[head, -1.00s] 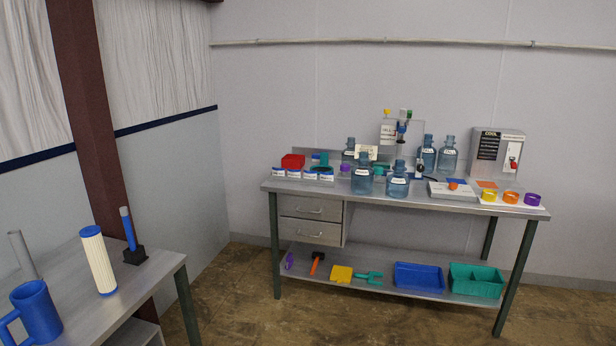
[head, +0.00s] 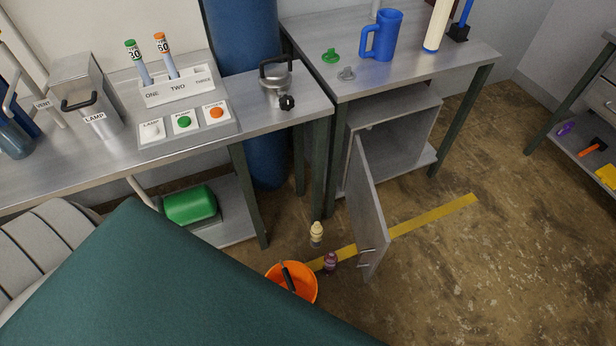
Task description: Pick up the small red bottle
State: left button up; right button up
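A small dark red bottle (head: 330,262) stands on the floor at the yellow line, between the orange bucket and the open cabinet door. A small cream bottle (head: 317,234) stands on the floor just behind it. Neither of my grippers shows in the head view, so their state and distance from the bottle are hidden.
An orange bucket (head: 307,287) with a dark handle stands left of the red bottle. The open grey cabinet door (head: 368,215) stands close on its right. Workbenches (head: 262,118) line the back. A dark green surface (head: 150,285) covers the lower left.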

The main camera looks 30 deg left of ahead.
aim_at(330, 261)
jog(key=k+j+u, duration=0.25)
jog(key=k+u, duration=0.25)
jog(key=k, duration=0.2)
jog(key=k+j+u, duration=0.1)
jog(key=k+u, duration=0.15)
jog(key=k, duration=0.2)
